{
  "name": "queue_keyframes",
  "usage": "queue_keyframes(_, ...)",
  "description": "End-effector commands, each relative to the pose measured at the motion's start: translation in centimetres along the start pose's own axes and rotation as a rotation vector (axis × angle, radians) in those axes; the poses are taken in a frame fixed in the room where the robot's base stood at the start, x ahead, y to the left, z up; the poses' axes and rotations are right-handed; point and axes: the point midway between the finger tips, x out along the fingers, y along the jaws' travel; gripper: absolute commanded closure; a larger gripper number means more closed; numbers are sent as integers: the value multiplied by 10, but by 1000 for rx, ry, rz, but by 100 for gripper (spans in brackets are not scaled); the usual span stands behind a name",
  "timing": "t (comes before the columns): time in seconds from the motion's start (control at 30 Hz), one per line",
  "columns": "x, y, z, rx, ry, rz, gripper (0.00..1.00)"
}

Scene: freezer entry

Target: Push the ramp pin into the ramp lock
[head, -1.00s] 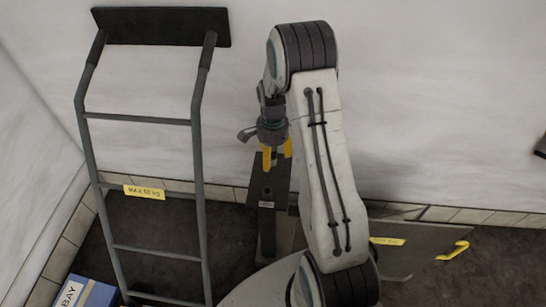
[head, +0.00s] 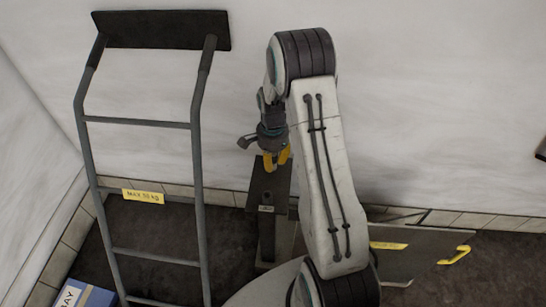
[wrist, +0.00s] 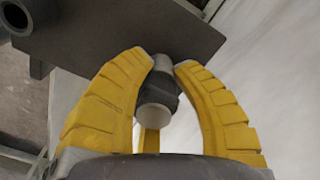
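My gripper (head: 277,163) hangs fingers-down over the far end of a dark plate on a post (head: 268,183). In the wrist view its yellow fingers (wrist: 162,66) are closed around a short grey cylinder with a dark collar and a pale round end, which I take to be the ramp pin (wrist: 155,92). The dark plate (wrist: 125,28) lies just beyond the fingertips. I cannot tell whether the pin's far end is in the plate or only in front of it. The pin is hidden in the head view. No part is clearly marked as the ramp lock.
A tall grey hand-truck-like frame (head: 198,130) with a yellow weight label stands left of the post. A blue box (head: 88,297) is at bottom left. A white wall stands close behind.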

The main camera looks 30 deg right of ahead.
Motion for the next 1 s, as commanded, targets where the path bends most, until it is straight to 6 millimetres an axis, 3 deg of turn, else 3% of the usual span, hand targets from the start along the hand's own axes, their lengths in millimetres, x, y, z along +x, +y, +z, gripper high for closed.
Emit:
queue_keyframes(0.23,0,0,0,0,0,1,100)
queue_keyframes(0.57,-2,0,0,1,0,1,100)
queue_keyframes(1.0,-21,0,0,1,0,-1,100)
